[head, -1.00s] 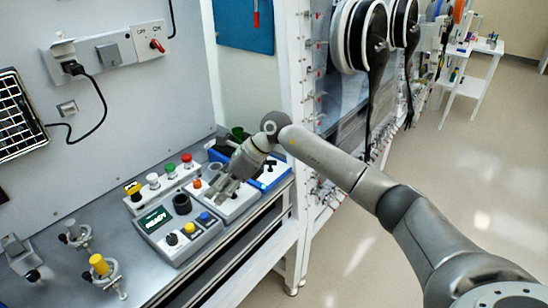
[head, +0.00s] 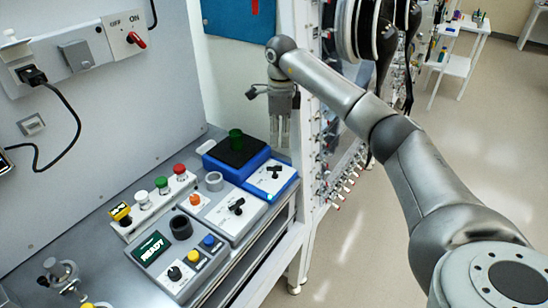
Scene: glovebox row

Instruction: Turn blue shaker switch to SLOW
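The blue shaker (head: 212,166) stands at the far right end of the bench, with a black top plate and a green cup on it. Its white front panel carries a black switch knob (head: 275,172); the label text is too small to read. My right gripper (head: 281,146) hangs fingers down, above and slightly behind the knob in the picture, apart from it. It holds nothing that I can see, and its finger gap is too small to judge. My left gripper is not in view.
A white device (head: 232,218) with a black knob (head: 237,206) sits left of the shaker. Nearer is a grey device (head: 178,272) with a READY screen. A rack (head: 150,205) with coloured caps stands behind. A white frame post (head: 293,70) rises close to my gripper.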

